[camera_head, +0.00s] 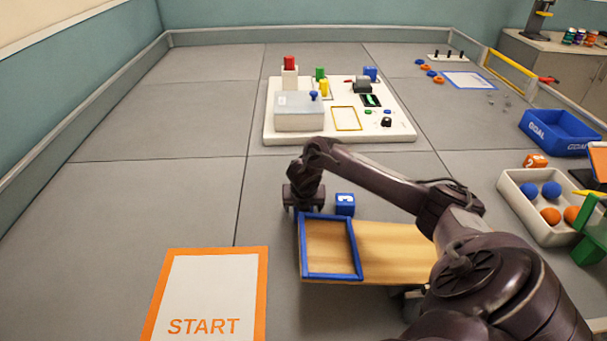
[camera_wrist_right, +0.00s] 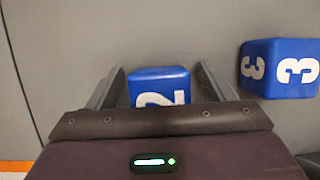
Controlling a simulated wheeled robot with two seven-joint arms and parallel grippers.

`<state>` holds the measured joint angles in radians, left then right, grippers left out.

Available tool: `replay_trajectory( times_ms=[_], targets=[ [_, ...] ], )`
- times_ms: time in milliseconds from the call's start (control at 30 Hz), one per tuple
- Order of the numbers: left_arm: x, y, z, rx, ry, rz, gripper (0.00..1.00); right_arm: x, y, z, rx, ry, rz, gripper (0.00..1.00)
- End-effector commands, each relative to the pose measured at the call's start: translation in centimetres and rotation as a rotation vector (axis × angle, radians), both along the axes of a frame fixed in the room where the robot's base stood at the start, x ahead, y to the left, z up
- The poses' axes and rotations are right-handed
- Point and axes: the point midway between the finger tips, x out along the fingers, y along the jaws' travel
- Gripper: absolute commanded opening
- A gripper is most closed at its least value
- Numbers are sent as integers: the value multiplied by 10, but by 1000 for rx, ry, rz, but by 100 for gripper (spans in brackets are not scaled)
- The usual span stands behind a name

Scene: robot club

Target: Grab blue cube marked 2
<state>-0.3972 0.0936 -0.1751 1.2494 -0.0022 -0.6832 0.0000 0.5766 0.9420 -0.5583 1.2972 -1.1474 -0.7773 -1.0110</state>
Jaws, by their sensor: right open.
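The blue cube marked 2 (camera_wrist_right: 160,87) shows in the right wrist view, between the two fingers of my right gripper (camera_head: 303,206). The fingers stand open on both sides of it, with a small gap at each side. Its lower part is hidden by the gripper body. In the head view I cannot make out this cube; my right gripper covers that spot. My left gripper is not in view.
A blue cube marked 3 (camera_wrist_right: 282,68) stands close right of the gripper, also in the head view (camera_head: 344,204). A wooden board with a blue frame (camera_head: 330,276) lies just in front. A white activity board (camera_head: 290,137) stands behind.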

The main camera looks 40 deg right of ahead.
Motion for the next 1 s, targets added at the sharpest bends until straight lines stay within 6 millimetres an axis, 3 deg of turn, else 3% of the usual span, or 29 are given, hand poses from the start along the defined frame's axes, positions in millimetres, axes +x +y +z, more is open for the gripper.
replay_trajectory(
  times_ms=[233, 600, 1000],
  targets=[
    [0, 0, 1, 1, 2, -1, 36, 1, 0, -2, 0, 0, 1, 75],
    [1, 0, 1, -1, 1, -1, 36, 1, 0, -1, 0, 0, 0, 27],
    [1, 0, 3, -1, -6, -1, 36, 1, -1, 8, 0, -1, 0, 27]
  ],
)
